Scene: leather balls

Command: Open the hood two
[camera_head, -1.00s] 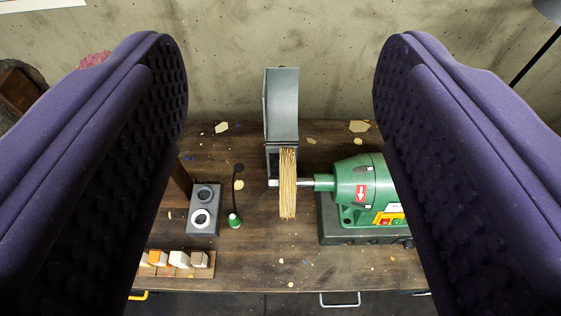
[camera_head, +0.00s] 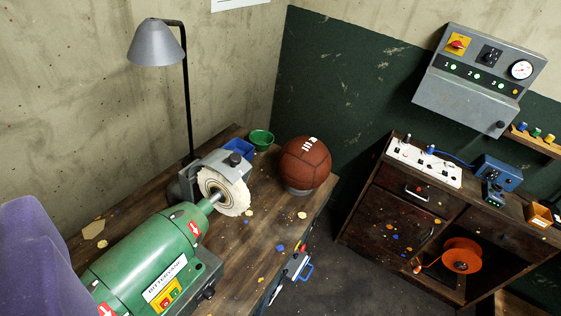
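A grey metal hood (camera_head: 232,165) sits over a pale round buffing wheel (camera_head: 222,192) at the right-hand end of a green motor (camera_head: 150,262) on the workbench. It has a dark knob on top, and the wheel's face shows below it. No mark tells which hood is number two. Only one purple padded part of my gripper (camera_head: 35,250) shows, at the lower left edge beside the motor. It is apart from the hood. The other finger is out of view, so the gap cannot be seen.
A ball (camera_head: 305,163) rests on a stand at the bench's right end. A grey lamp (camera_head: 155,45) rises behind the hood. A blue bin (camera_head: 239,148) and green bowl (camera_head: 261,139) stand near. A dark cabinet (camera_head: 400,205) and control box (camera_head: 478,80) are right, with floor between.

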